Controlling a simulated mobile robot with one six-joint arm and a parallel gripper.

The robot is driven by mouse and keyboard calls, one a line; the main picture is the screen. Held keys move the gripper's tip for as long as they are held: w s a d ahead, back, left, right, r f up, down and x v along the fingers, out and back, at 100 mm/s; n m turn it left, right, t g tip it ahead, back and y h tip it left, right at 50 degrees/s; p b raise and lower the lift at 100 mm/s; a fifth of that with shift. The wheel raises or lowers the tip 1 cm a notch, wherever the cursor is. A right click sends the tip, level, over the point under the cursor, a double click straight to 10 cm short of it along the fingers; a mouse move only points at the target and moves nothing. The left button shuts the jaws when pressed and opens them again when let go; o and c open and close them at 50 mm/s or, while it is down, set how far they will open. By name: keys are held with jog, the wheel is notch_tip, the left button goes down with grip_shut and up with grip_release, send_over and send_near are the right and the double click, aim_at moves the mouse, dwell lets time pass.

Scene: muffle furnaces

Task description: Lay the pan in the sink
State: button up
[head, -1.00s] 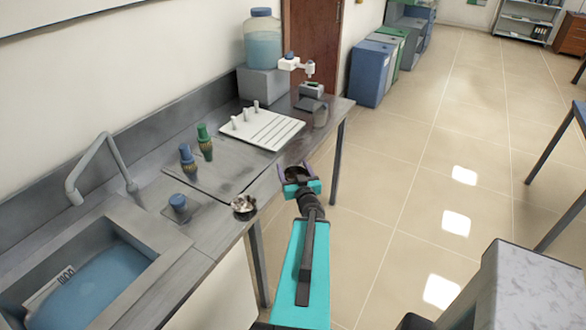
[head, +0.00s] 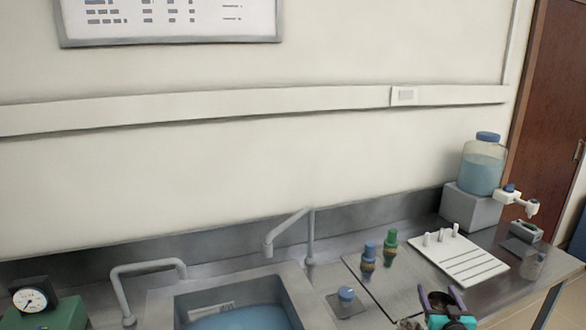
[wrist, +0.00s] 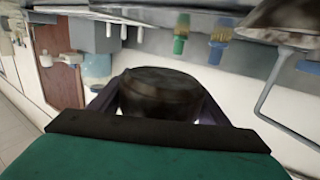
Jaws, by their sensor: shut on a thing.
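The sink (head: 302,296) is set in the bench at the bottom middle of the head view, with blue water in its basin and a grey tap (head: 309,240) behind it. My gripper (head: 440,300) is at the bottom edge, right of the sink and in front of the bench. It is shut on the pan, a dark round thing (wrist: 160,93) held between the two fingers in the wrist view. In the head view the pan is small and mostly hidden by the fingers, and its contents cannot be told.
Blue (head: 369,257) and green (head: 390,244) fittings and a white pegged board (head: 462,262) lie farther right. A second bent tap (head: 148,267) and a dial gauge (head: 30,299) are left. A water jug (head: 482,168) stands on a grey block.

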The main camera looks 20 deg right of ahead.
jog(key=w+a+r+n+y, duration=0.1)
jog(key=w+a+n+y, duration=0.1)
jog(key=w+a, duration=0.3)
jog(key=w+a+n+t+y+b, duration=0.1)
jog(key=w+a+n+y, duration=0.2)
jog(key=a, duration=0.8)
jog(key=w+a+r+n+y+b, duration=0.1)
jog(key=w+a+n+y, duration=0.1)
jog(key=w+a+y, duration=0.4)
jog(key=shift+w+a+r+n, duration=0.2)
jog(key=shift+w+a, duration=0.05)
jog(key=shift+a, duration=0.45)
jog(key=shift+w+a+r+n, duration=0.15)
jog(key=shift+w+a+n, duration=0.1)
jog(key=shift+a, duration=0.4)
jog(key=a+f+n+g+y+b, duration=0.1)
jog(key=a+n+g+y+b, duration=0.2)
jog(key=a, duration=2.5)
jog(key=n+g+y, duration=0.3)
jog(key=n+y, duration=0.2)
jog(key=y, duration=0.3)
jog(key=shift+w+a+g, duration=0.2)
jog(key=shift+a+g, duration=0.1)
jog(key=shift+a, duration=0.05)
jog(key=shift+f, duration=0.2)
jog(key=shift+f+n, duration=0.25)
